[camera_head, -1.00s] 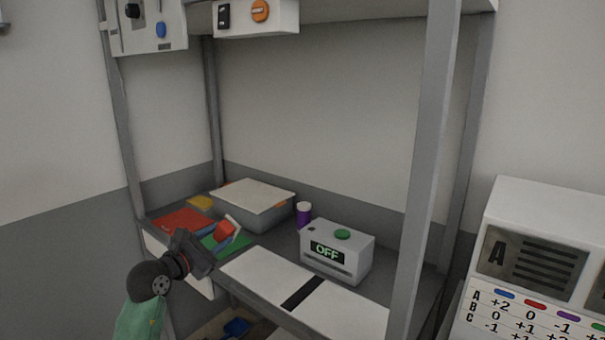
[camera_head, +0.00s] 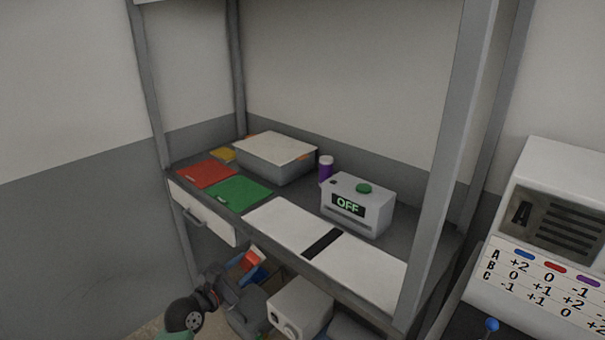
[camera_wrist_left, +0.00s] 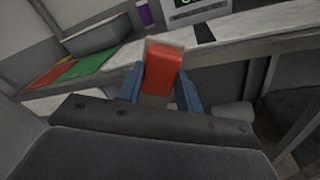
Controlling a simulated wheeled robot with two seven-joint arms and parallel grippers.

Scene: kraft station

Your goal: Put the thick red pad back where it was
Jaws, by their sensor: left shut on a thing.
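My left gripper (camera_head: 250,270) is below the front edge of the bench, beneath the drawer. In the left wrist view its two blue fingers (camera_wrist_left: 160,88) are shut on the thick red pad (camera_wrist_left: 165,72), a red block with a pale face beside it. The red pad also shows small in the head view (camera_head: 251,259), partly hidden by the gripper. A flat red mat (camera_head: 207,174) and a flat green mat (camera_head: 237,191) lie on the bench at the left, apart from the gripper.
A grey box with a pale lid (camera_head: 275,148) stands behind the mats. A white drawer (camera_head: 203,212) is under the bench. A white unit (camera_head: 299,306) stands below the bench, near the gripper.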

